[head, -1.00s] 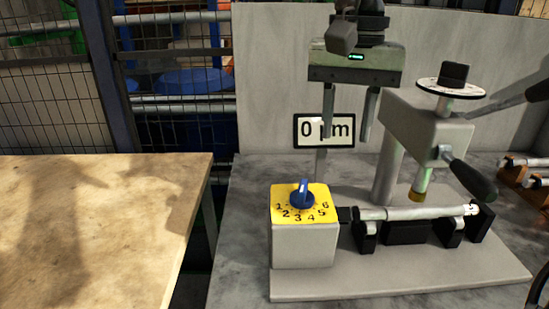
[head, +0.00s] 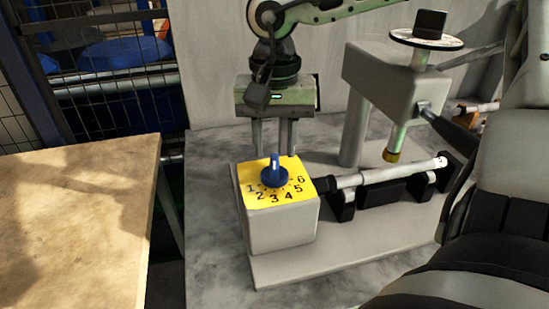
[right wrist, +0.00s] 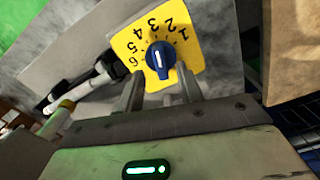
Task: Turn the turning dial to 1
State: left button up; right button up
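The turning dial is a blue knob (head: 275,175) with a white mark, on a yellow plate (head: 250,190) numbered 1 to 6 atop a grey box (head: 283,228). Its white-marked end points toward the back, at the side without numbers. My right gripper (head: 274,148) is open and empty, fingers pointing down just behind the plate, one on each side of the knob in the picture. In the right wrist view the fingers (right wrist: 160,84) reach over the plate's edge with the blue knob (right wrist: 160,57) between or just beyond the tips; contact cannot be told. My left gripper is not in view.
A grey grinder head (head: 385,80) on a post and a horizontal cylinder (head: 385,174) in holders stand right of the dial. A wooden table (head: 80,220) is at the left. My own large arm part covers the right side.

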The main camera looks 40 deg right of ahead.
aim_at(274, 162)
jog(key=shift+f, duration=1.85)
grip_shut()
